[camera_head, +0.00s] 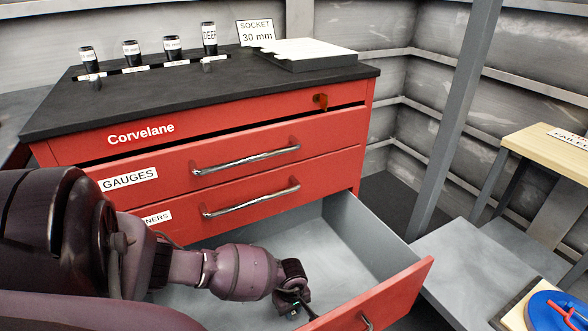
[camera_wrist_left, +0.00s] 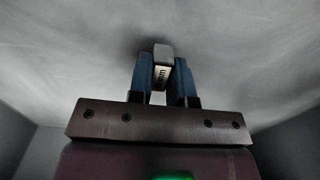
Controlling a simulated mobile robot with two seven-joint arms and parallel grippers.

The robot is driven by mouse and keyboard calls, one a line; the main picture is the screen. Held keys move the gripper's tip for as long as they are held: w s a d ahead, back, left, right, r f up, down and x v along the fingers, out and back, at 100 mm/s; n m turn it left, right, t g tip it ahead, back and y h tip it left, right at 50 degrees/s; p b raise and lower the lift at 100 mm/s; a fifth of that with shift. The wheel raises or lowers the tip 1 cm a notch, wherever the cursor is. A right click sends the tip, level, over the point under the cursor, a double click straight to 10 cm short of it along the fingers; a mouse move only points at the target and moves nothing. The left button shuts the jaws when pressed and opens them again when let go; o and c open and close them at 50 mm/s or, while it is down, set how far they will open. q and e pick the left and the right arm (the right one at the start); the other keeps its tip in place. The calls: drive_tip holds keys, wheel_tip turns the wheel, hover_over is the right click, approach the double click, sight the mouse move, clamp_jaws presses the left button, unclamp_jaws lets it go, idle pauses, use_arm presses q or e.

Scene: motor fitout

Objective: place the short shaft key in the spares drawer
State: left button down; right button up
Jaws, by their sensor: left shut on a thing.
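The short shaft key (camera_wrist_left: 162,54) is a small grey block with a white label, of which I can read only "mm". In the left wrist view it sits between the two blue fingers of my left gripper (camera_wrist_left: 163,82), which is shut on it. In the head view my left gripper (camera_head: 294,303) reaches down inside the open bottom drawer (camera_head: 362,236) of the red cabinet, near its front. The drawer's grey floor looks bare. The drawer's own label is not in view, and the key is too small to make out there. My right gripper is not in view.
The red cabinet (camera_head: 240,175) has closed drawers above, with metal handles. Its black top (camera_head: 150,95) holds several sockets, a "SOCKET 30 mm" sign (camera_head: 256,33) and a grey-white block (camera_head: 305,52). A post (camera_head: 455,120), a wooden table (camera_head: 550,150) and a blue round part (camera_head: 552,312) stand right.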

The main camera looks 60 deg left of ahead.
use_arm(q)
wheel_tip(320, 180, down, 2)
drive_tip(key=shift+s+f, duration=0.1)
drive_tip(key=shift+f+b, duration=0.1)
drive_tip(key=shift+b, duration=0.2)
drive_tip(key=c, duration=1.1)
unclamp_jaws()
drive_tip(key=shift+o, duration=0.2)
